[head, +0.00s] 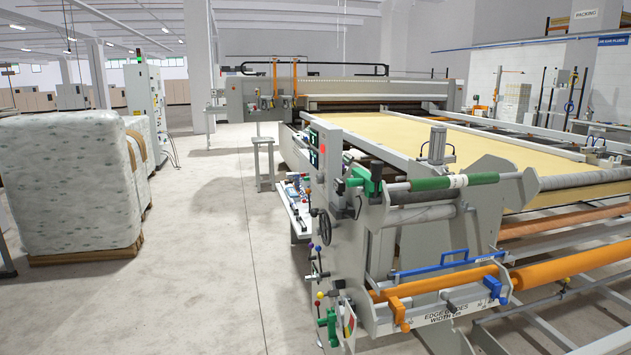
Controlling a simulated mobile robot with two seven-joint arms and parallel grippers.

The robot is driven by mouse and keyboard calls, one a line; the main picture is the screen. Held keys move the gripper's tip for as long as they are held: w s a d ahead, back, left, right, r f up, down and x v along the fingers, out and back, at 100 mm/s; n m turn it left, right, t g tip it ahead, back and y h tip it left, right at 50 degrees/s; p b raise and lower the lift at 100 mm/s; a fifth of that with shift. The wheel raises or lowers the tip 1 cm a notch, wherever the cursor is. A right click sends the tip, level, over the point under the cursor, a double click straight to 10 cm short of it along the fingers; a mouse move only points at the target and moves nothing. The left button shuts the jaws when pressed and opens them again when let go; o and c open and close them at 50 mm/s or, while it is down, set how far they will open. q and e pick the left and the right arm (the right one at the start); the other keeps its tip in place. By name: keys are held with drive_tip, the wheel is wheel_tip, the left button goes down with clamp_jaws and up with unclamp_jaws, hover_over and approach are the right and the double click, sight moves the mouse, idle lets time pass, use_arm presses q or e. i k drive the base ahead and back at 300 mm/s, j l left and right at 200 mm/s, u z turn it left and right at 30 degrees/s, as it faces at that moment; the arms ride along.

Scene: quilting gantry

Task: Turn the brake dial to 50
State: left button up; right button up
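I cannot make out a brake dial or any scale marks at this distance. The quilting machine's near end has a grey side panel (338,215) at the centre of the head view. On it are a small dark display (313,140), a red button (322,149) and a black handwheel (325,227). Below the wheel, several small levers with coloured knobs stick out to the left. Neither of my grippers shows in this view.
Wrapped bales (72,185) on pallets stand at the left. A wide concrete aisle (205,265) lies open between them and the machine. A small side table (296,205) and a grey stand (263,165) are beside the machine. An orange roller (560,268) crosses the right.

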sight(319, 179)
drive_tip(key=i+j+u, duration=0.25)
drive_tip(key=i+u, duration=0.2)
drive_tip(key=i, duration=0.2)
drive_tip(key=i+j+u, duration=0.15)
drive_tip(key=i+u, duration=0.3)
drive_tip(key=i, duration=0.9)
drive_tip(key=i+z, duration=0.25)
drive_tip(key=i, duration=0.15)
drive_tip(key=i+j+z, duration=0.2)
drive_tip(key=i, duration=0.15)
drive_tip(key=i+j+z, duration=0.1)
drive_tip(key=i+z, duration=0.15)
drive_tip(key=i, duration=0.15)
drive_tip(key=i+j+z, duration=0.2)
drive_tip(key=z, duration=0.25)
drive_tip(key=i+j+z, duration=0.35)
drive_tip(key=z, duration=0.15)
drive_tip(key=i+j+z, duration=0.15)
drive_tip(key=j+z, duration=0.3)
drive_tip(key=i+j+z, duration=0.15)
drive_tip(key=j+z, duration=0.3)
drive_tip(key=l, duration=0.1)
